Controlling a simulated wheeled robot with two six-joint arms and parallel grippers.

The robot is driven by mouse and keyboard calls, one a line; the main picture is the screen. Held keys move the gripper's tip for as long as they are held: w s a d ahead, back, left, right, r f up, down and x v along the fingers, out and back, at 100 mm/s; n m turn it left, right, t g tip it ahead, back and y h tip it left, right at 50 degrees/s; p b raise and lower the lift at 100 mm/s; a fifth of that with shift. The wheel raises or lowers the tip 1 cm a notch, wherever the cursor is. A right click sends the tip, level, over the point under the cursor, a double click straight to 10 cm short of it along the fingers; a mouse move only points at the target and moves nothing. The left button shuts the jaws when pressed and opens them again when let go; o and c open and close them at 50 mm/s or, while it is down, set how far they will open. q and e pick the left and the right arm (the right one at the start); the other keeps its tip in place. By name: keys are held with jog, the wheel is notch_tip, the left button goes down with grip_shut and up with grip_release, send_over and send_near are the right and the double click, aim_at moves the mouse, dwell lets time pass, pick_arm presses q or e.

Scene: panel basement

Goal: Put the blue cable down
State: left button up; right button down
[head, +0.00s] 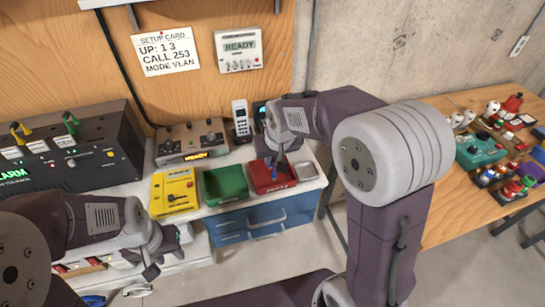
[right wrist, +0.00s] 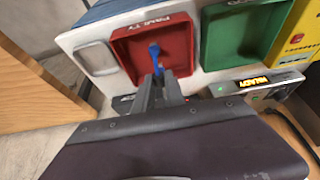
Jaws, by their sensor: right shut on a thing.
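The blue cable (right wrist: 154,50) shows as a short blue piece at the tips of my right gripper (right wrist: 158,75), which is shut on it. In the right wrist view it is over the red tray (right wrist: 180,28), whose front lettering is hard to read. In the head view my right gripper (head: 275,168) points down into the red tray (head: 287,184), and a bit of blue shows at its tips. I cannot tell whether the cable touches the tray floor. My left gripper (head: 165,258) is low at the left, away from the trays; its jaw opening is unclear.
A green tray (head: 226,184) and a yellow device (head: 174,192) stand left of the red tray, and a small grey tray (head: 304,171) stands right of it. Behind are a tester reading READY (head: 192,142) and a black panel (head: 75,150). A wooden table (head: 470,215) with parts stands right.

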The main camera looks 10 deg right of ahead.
jog(key=shift+w+f, duration=0.1)
jog(key=shift+f, duration=0.4)
jog(key=c, duration=1.4)
grip_release()
jog(key=shift+r, duration=0.2)
jog(key=shift+r+p, duration=0.5)
jog(key=shift+r, duration=0.15)
jog(key=v, duration=1.2)
jog(key=s+d+f+g, duration=0.1)
jog(key=s+f, duration=0.3)
jog(key=f, duration=0.2)
jog(key=s+d+f+g, duration=0.1)
jog(key=s+f, duration=0.4)
jog(key=f, duration=0.2)
jog(key=s+d+f+g, duration=0.1)
jog(key=s+d+f, duration=0.1)
jog(key=s+f, duration=0.2)
notch_tip(320, 180, down, 2)
jog(key=shift+s+f+m+p, duration=0.15)
jog(key=shift+f+m+p, duration=0.05)
jog(key=shift+m+p, duration=0.1)
